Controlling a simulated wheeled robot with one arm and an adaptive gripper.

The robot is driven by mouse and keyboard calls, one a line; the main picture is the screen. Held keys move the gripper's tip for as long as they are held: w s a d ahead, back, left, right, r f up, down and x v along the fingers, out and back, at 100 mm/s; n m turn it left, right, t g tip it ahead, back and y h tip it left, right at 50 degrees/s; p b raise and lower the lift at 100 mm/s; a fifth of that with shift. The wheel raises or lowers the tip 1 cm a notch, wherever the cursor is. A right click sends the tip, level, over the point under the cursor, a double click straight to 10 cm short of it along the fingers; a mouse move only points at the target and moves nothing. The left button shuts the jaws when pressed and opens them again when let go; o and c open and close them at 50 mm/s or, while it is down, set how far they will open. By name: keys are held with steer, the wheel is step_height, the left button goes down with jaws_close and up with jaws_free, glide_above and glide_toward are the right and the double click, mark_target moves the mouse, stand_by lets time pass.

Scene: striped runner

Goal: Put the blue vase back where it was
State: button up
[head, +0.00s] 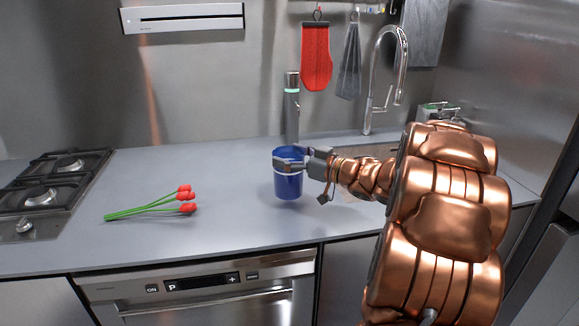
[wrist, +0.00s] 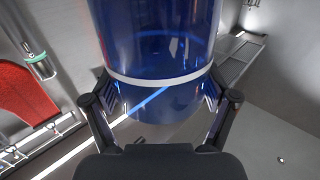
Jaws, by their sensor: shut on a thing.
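The blue vase (head: 288,184) is a translucent blue cylinder with a pale band. It is near the middle of the head view, over the grey counter. My gripper (head: 284,165) comes in from the right and is shut on the vase at its upper part. In the wrist view the vase (wrist: 155,40) fills the upper middle, with the fingers of my gripper (wrist: 160,103) on both sides of it by the white band. The vase looks upright. I cannot tell whether its base touches the counter.
Red flowers with green stems (head: 160,205) lie on the counter (head: 235,215) left of the vase. A gas hob (head: 45,190) is at the far left. A grey bottle-like object (head: 291,105) stands behind the vase. A faucet (head: 385,80) rises behind my arm. Counter between flowers and vase is clear.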

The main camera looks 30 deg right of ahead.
steer(key=shift+w+f, duration=0.1)
steer(key=shift+f, duration=1.6)
steer(key=shift+f, duration=0.1)
steer(key=o, duration=1.6)
steer(key=shift+b+v, duration=0.4)
steer(key=shift+v, duration=5.7)
